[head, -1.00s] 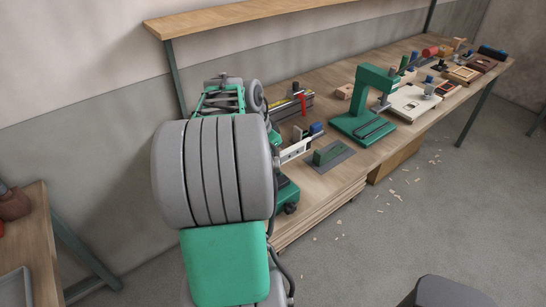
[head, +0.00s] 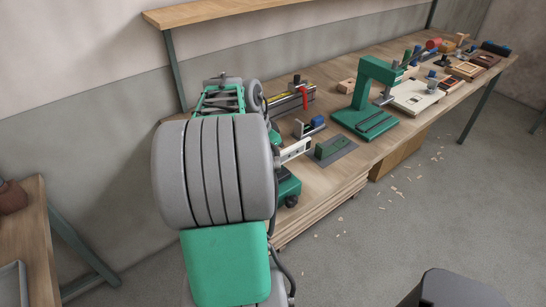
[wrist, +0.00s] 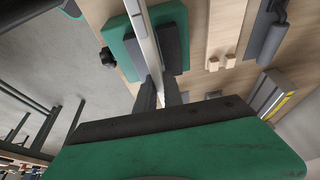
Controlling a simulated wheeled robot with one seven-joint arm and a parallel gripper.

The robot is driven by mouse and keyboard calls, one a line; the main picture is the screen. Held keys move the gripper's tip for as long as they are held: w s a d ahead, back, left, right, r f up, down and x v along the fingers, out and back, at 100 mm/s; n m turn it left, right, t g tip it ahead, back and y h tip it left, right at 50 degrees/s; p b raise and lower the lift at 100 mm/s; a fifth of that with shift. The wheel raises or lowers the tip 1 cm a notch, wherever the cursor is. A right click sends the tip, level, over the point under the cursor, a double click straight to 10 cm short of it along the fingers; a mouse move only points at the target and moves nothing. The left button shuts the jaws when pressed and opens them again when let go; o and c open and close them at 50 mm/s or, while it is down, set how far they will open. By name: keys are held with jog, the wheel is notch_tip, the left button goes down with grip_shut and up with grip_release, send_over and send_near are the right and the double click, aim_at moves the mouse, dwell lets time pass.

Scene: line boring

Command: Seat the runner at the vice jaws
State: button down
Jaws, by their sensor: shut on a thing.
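The runner is a long pale bar (wrist: 146,40) in the wrist view. My gripper (wrist: 160,94) is shut on its near end with two dark fingers. The bar passes between the dark-faced jaws of the green vice (wrist: 118,45) at the top of that view. I cannot tell whether it touches the jaws or how deep it sits. In the head view my arm hides my gripper and most of the vice (head: 289,187), which stands at the bench's near edge. A white piece with small holes (head: 296,150), probably the runner's end, sticks out above it.
The wooden bench (head: 325,185) runs away to the right. A dark plate with a green block (head: 331,147) lies close right of the vice. A green press (head: 372,95) stands beyond. A rail with a red lever (head: 303,97) lies behind. The floor in front is open.

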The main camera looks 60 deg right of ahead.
jog(key=shift+f+b, duration=1.05)
jog(key=shift+f, duration=0.15)
jog(key=c, duration=1.4)
grip_release()
jog(key=shift+a+f, duration=0.1)
jog(key=shift+p+v, duration=1)
jog(key=shift+v, duration=0.55)
jog(key=shift+p+v, duration=1.55)
jog(key=shift+v, duration=0.95)
jog(key=shift+w, duration=0.1)
